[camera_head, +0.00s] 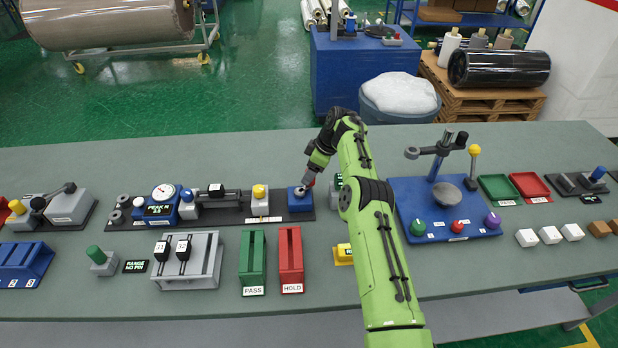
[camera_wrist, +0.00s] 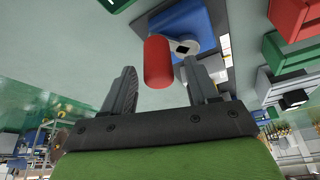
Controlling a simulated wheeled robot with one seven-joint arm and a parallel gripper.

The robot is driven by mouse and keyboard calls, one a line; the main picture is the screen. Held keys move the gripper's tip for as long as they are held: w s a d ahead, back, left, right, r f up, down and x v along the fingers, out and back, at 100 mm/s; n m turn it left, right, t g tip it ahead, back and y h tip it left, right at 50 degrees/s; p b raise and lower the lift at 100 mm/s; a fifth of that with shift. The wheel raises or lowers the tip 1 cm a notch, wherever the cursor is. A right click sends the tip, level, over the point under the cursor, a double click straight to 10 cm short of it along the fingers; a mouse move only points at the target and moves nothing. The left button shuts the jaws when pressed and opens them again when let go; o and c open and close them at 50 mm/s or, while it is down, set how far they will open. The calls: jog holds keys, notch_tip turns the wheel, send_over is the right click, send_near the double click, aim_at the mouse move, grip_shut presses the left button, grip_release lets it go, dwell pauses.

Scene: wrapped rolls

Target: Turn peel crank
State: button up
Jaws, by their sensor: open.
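The peel crank is a blue block (camera_head: 300,201) at the right end of a dark rail, with a grey crank arm on it. In the wrist view the blue block (camera_wrist: 193,15) shows at the top, with the light grey crank arm (camera_wrist: 182,46) and the red handle (camera_wrist: 157,62). My gripper (camera_head: 309,184) is at the crank in the head view and covers much of the handle. In the wrist view my gripper (camera_wrist: 160,68) is open, its fingers on either side of the red handle. Gaps show beside the handle; I cannot tell its exact depth between the fingers.
On the same rail are a round gauge (camera_head: 163,192) and a yellow-topped post (camera_head: 260,193). A green PASS bin (camera_head: 252,262) and red HOLD bin (camera_head: 291,260) stand in front. A blue station (camera_head: 445,220) is right of my arm. The table behind the rail is clear.

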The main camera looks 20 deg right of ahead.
jog(key=p+v, duration=0.4)
jog(key=v, duration=0.9)
jog(key=shift+r, duration=0.25)
jog(key=shift+d, duration=0.15)
